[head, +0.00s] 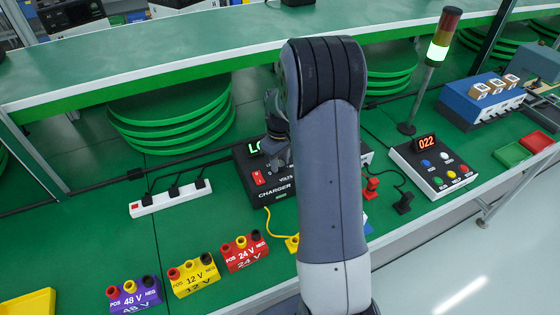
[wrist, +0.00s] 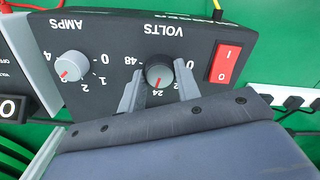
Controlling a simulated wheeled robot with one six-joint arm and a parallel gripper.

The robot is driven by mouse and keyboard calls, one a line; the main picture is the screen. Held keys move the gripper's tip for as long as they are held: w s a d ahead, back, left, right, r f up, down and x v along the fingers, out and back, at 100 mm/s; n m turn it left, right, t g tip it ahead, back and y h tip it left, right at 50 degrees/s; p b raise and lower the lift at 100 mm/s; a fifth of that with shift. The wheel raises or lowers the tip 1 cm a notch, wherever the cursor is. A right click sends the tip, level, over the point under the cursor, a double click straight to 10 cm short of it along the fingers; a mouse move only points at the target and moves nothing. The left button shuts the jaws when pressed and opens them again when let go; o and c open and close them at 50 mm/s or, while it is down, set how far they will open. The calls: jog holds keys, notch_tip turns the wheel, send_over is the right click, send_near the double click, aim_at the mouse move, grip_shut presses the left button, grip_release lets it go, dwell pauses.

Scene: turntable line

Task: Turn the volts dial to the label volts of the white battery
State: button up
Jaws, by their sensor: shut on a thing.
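In the head view my arm hides the dial and much of the charger. The white battery is not clearly in view. A purple 48 V (head: 135,296), a yellow 12 V (head: 194,275) and a red 24 V battery (head: 245,254) stand in front.
The amps dial (wrist: 70,67) and the red power switch (wrist: 225,62) flank the volts dial. A white power strip (head: 170,198) lies left of the charger. A box with a red 022 display (head: 432,167) is at the right. Green discs (head: 170,115) are under the shelf.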

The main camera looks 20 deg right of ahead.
aim_at(280, 163)
jog(key=m, duration=0.3)
jog(key=shift+m, duration=0.3)
jog(key=shift+m+b, duration=0.45)
jog(key=shift+m, duration=1.35)
jog(key=o, duration=1)
jog(key=shift+c, duration=0.2)
jog(key=shift+r, duration=0.15)
notch_tip(280, 163, up, 11)
jog(key=shift+f, duration=0.2)
